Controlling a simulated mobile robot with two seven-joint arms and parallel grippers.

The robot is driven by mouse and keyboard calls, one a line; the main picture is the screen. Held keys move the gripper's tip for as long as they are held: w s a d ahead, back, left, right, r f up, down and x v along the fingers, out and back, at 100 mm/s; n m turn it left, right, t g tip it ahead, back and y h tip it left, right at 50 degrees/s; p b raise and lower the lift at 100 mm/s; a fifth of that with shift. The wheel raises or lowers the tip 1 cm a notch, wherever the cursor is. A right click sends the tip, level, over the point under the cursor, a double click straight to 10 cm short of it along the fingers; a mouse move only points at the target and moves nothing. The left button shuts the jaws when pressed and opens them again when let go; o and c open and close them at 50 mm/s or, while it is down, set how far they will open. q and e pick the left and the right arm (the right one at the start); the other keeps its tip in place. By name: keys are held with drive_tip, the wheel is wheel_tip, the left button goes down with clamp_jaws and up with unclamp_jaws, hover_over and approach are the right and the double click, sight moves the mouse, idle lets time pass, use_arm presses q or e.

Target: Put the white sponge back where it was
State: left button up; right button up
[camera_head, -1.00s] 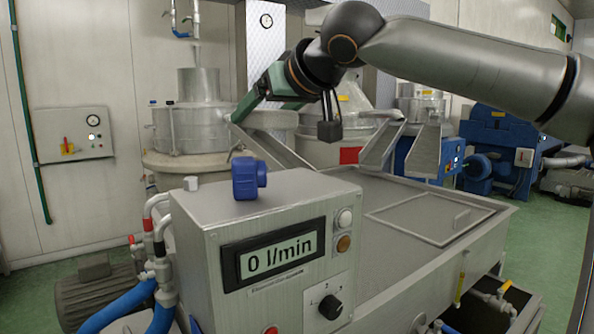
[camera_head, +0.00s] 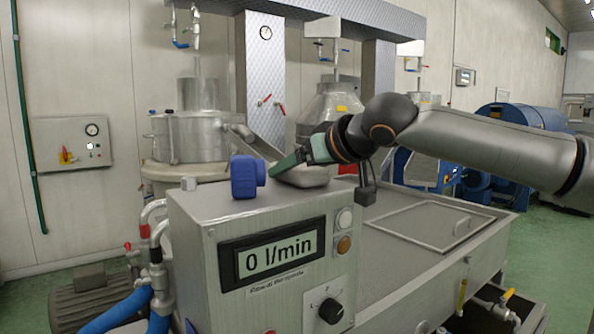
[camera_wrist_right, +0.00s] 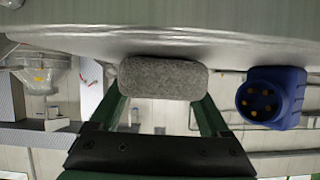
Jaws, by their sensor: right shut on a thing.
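My right gripper (camera_head: 285,165) comes in from the right over the back edge of the metal control box (camera_head: 290,215). It is shut on the sponge (camera_head: 303,178), a rounded block that looks grey in this light. In the right wrist view the sponge (camera_wrist_right: 163,78) sits between the two green fingers (camera_wrist_right: 165,110), close to a shiny metal surface (camera_wrist_right: 160,35). I cannot tell whether it touches that surface. My left gripper is not in view.
A blue plug (camera_head: 246,177) stands on the box top, just left of the fingers; it also shows in the right wrist view (camera_wrist_right: 270,97). A flat-lidded metal tank (camera_head: 430,218) extends to the right.

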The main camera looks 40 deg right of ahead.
drive_tip(key=o, duration=1.3)
drive_tip(key=shift+s+r, duration=0.1)
drive_tip(key=shift+r, duration=0.05)
drive_tip(key=v, duration=1.1)
drive_tip(key=shift+s+r, duration=0.15)
drive_tip(key=shift+s, duration=0.2)
